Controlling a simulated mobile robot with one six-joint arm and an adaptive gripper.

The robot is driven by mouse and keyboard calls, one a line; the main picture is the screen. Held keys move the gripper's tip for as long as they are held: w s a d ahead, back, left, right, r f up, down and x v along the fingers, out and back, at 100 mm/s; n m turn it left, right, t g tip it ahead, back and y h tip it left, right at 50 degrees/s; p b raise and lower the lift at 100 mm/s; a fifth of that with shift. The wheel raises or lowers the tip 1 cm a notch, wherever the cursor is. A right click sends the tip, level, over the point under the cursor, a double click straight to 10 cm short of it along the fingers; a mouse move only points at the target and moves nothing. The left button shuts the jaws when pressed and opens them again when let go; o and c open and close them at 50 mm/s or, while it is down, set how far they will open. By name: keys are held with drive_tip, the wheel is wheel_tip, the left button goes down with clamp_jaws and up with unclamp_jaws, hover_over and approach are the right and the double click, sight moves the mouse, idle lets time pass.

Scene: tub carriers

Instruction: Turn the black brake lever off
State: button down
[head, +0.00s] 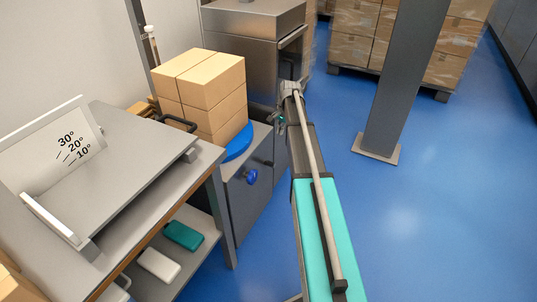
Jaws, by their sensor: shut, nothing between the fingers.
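A black bent handle (178,122), which looks like the brake lever, shows at the far end of the grey bench, in front of the stacked boxes. Its pivot and exact setting are hard to make out. My gripper (279,124) is small in the head view, at the far end of my arm, right of the boxes. It is shut and empty. It is well to the right of the black handle and not touching it.
Tan boxes (208,84) stand on a blue round plate (238,142) above a grey cabinet with a blue knob (251,177). A grey post (398,85) stands right. Blue floor (440,200) is clear there.

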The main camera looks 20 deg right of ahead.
sight(267, 163)
drive_tip(key=shift+f, duration=0.1)
idle(0.3)
drive_tip(key=shift+s+a+f+b, duration=0.1)
drive_tip(key=shift+a+f+b, duration=0.65)
drive_tip(key=shift+f+b, duration=1.3)
drive_tip(key=shift+s+a+f+b, duration=0.1)
drive_tip(key=shift+a+f+b, duration=0.65)
drive_tip(key=shift+f+b, duration=1.3)
drive_tip(key=shift+s+a+f+b, duration=0.1)
drive_tip(key=shift+a+f+b, duration=0.65)
drive_tip(key=shift+f+b, duration=1.3)
drive_tip(key=shift+s+d, duration=0.2)
drive_tip(key=shift+s+a, duration=0.1)
